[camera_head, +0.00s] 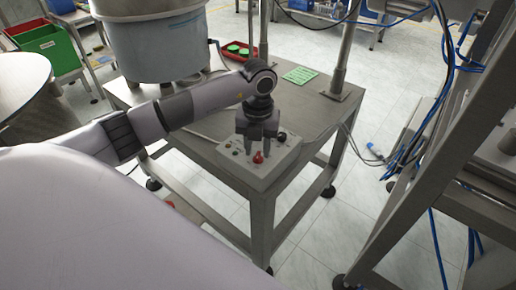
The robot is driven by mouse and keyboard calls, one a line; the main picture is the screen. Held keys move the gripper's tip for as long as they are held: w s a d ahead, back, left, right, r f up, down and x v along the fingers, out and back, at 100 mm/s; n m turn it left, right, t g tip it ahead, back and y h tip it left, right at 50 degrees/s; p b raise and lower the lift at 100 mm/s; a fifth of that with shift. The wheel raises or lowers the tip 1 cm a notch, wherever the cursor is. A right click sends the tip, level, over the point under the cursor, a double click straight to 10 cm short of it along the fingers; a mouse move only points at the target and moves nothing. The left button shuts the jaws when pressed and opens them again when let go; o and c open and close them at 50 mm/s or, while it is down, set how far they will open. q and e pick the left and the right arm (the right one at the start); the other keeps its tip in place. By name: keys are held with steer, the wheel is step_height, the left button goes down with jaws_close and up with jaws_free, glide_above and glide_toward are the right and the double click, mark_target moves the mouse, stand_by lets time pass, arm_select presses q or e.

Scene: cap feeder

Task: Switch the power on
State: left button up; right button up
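A light grey control box (262,174) sits at the near corner of the grey metal table (305,104). On it are a red knob or button (258,157), a dark knob (282,137) and small indicators on its left part. My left gripper (257,145) points down over the box. Its two dark fingers look apart, with nothing seen between them. The red control shows just below the fingertips; I cannot tell whether they touch it. My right gripper is not in view.
A large round feeder bowl (157,45) stands at the table's back left. A red tray (240,50) with green caps and a green card (300,75) lie farther back. Metal posts rise from the table. A metal frame with blue cables (412,145) stands at right.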

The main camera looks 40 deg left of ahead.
arm_select(q)
steer(key=shift+f, duration=0.6)
jaws_close()
